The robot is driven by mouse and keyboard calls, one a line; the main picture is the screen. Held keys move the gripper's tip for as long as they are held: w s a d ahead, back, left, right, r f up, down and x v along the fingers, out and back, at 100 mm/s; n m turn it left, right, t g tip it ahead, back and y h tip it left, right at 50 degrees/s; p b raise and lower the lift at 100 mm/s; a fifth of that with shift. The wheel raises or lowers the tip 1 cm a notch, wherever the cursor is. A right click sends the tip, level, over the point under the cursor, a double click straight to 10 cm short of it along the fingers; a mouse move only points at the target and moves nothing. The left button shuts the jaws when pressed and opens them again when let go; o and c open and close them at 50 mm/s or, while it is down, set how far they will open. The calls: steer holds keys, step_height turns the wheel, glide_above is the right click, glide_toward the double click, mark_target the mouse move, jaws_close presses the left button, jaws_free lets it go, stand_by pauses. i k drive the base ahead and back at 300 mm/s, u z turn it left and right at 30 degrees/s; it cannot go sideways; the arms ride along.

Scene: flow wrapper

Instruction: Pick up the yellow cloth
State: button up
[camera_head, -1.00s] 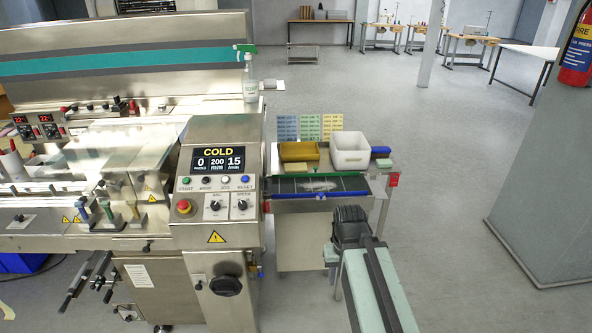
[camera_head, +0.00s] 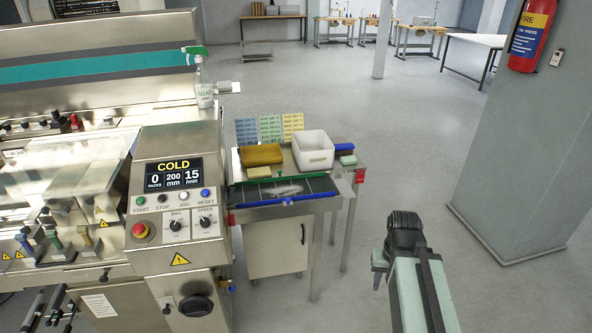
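A mustard-yellow, box-like item (camera_head: 262,154) lies on the small steel side table at the right end of the machine. A small pale-yellow folded piece (camera_head: 258,172) lies just in front of it. I cannot tell for sure which of the two is the yellow cloth. My gripper (camera_head: 380,260) is at the end of my arm at the lower right, over open floor, to the right of and apart from the table. Its fingers are mostly hidden by the arm, so its opening does not show.
A white bin (camera_head: 313,152) stands beside the yellow item. A pale-green piece (camera_head: 348,160) is at the table's right end. Blue, green and yellow cards (camera_head: 270,129) stand behind. A soap spray bottle (camera_head: 203,90) is on the machine. A grey pillar (camera_head: 530,150) rises at right; floor between is clear.

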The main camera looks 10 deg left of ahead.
mark_target(257, 173)
steer(key=z, duration=1.15)
steer(key=i, duration=2.75)
steer(key=u, duration=4.35)
steer(key=i, duration=1)
steer(key=z, duration=0.1)
